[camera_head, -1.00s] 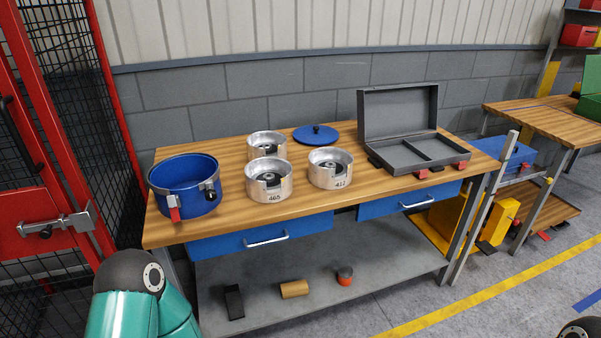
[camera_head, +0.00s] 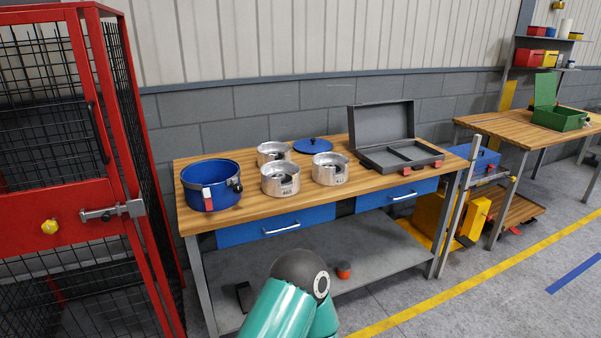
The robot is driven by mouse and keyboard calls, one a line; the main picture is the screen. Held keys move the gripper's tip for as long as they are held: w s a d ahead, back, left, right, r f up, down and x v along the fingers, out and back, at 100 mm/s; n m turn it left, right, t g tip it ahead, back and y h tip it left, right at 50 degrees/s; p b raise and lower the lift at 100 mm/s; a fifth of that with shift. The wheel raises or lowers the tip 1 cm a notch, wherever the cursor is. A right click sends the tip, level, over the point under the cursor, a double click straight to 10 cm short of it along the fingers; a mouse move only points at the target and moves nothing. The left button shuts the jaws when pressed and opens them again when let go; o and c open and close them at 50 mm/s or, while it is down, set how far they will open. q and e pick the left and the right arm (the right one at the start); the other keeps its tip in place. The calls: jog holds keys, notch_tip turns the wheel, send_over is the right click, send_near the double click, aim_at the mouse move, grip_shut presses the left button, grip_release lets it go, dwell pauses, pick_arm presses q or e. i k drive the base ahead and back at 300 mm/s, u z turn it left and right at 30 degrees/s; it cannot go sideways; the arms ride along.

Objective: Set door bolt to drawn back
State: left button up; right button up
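The door bolt (camera_head: 112,211) is a grey metal bar on the red panel of the red mesh cage door (camera_head: 60,205), at the left of the head view. It lies level and its right end reaches across to the red upright beside the panel. A small dark knob shows on it. I cannot tell for sure whether its tip sits in a keeper. A teal link of my own arm, with a dark rounded joint, shows at the bottom middle, well away from the bolt. Neither gripper is in view.
A wooden workbench (camera_head: 240,215) stands right of the cage, with a blue pot (camera_head: 190,212), metal cups and an open grey case (camera_head: 375,125). A second bench (camera_head: 510,125) stands at the right. Clear grey floor (camera_head: 480,300) lies at front right.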

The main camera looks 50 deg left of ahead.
aim_at(105, 213)
jog(key=z, duration=0.25)
jog(key=i, duration=0.5)
jog(key=u, duration=0.95)
jog(key=i, duration=1.35)
jog(key=u, duration=1.1)
jog(key=i, duration=0.9)
jog(key=u, duration=0.4)
jog(key=k, duration=0.8)
jog(key=u, duration=0.2)
jog(key=i, duration=0.8)
jog(key=z, duration=0.1)
